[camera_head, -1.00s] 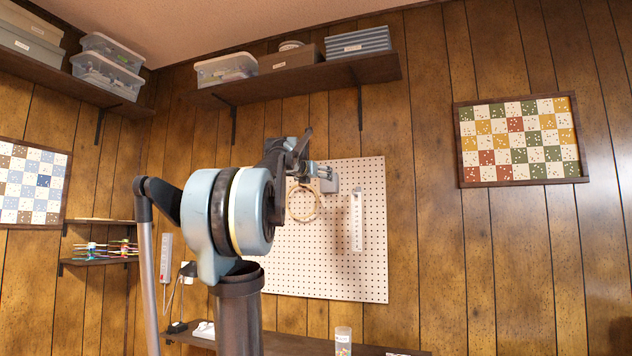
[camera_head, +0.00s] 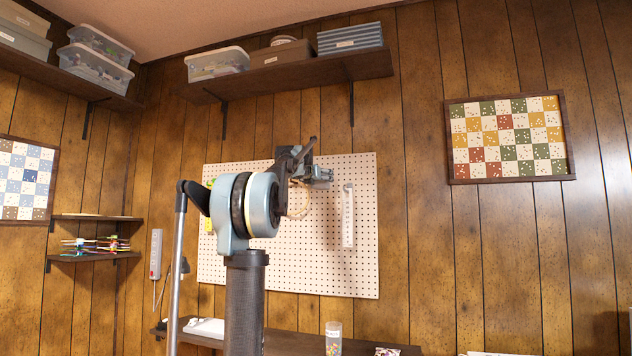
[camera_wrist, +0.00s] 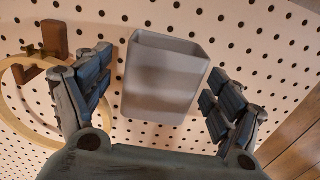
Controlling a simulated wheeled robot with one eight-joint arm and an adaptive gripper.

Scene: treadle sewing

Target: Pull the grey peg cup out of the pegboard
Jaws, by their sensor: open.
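The grey peg cup (camera_wrist: 165,80), a square open-topped cup, hangs on the white perforated pegboard (camera_wrist: 245,30), upright with a slight tilt in the wrist view. My gripper (camera_wrist: 157,68) is open, with one finger on each side of the cup. A narrow gap shows at the left finger and a small one at the right, so the cup is not clamped. The cup's peg side is hidden behind it. In the head view my gripper (camera_head: 318,173) is at the upper part of the pegboard (camera_head: 361,262) and mostly covers the cup.
A wooden embroidery hoop (camera_wrist: 22,95) hangs from a brown block (camera_wrist: 54,40) close to my left finger. A white strip (camera_head: 348,215) hangs right of the gripper. A shelf with boxes (camera_head: 345,68) is above; a dark work surface (camera_head: 290,343) is below.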

